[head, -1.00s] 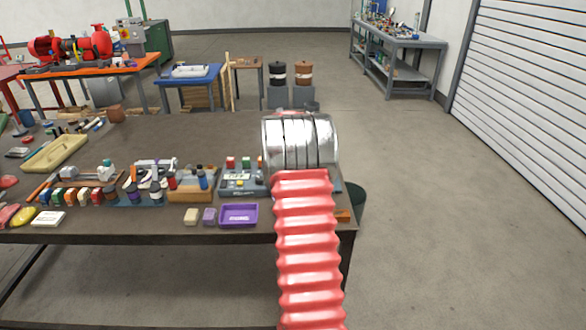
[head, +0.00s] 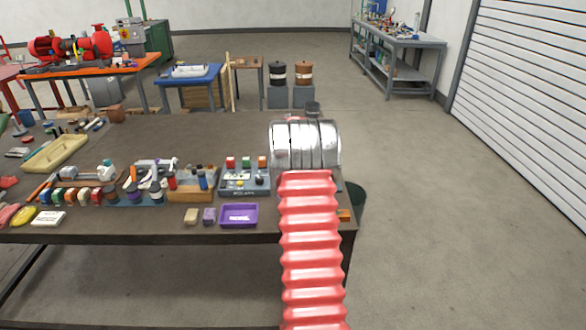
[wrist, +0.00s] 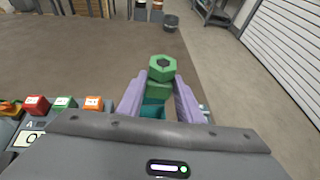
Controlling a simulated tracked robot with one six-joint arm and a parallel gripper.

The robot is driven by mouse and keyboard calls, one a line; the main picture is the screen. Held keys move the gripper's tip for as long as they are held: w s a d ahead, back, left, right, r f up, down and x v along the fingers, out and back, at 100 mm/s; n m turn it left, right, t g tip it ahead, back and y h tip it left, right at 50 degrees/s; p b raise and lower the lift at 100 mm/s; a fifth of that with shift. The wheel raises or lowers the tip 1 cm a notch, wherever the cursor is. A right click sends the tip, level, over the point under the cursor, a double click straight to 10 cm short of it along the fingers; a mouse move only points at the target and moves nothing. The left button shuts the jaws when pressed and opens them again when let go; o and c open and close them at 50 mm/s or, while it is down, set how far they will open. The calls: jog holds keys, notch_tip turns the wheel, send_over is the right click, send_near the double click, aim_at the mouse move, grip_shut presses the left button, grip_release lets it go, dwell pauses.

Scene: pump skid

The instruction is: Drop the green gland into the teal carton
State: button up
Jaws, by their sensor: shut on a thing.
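The green gland (wrist: 162,69), with a hexagonal head, is held between the purple fingers of my gripper (wrist: 160,84) in the wrist view. Below it, between the fingers, a patch of teal (wrist: 153,109) shows, which looks like part of the teal carton. The fingers and gland hide most of it, and I cannot tell how far below the gland it is. In the head view my arm hides the gripper, the gland and the carton.
Left of my arm stands a grey box with red, green and orange blocks (head: 246,163). A purple tray (head: 239,215) lies at the table's front edge. A dark green bin (head: 357,197) stands beyond the table's right end. The table top (head: 190,135) behind is mostly clear.

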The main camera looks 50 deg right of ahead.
jog(key=shift+f, duration=1.5)
jog(key=o, duration=1.2)
jog(key=shift+a, duration=0.1)
jog(key=v, duration=1.3)
jog(key=shift+s+a, duration=0.2)
jog(key=shift+a, duration=0.05)
jog(key=shift+r, duration=0.1)
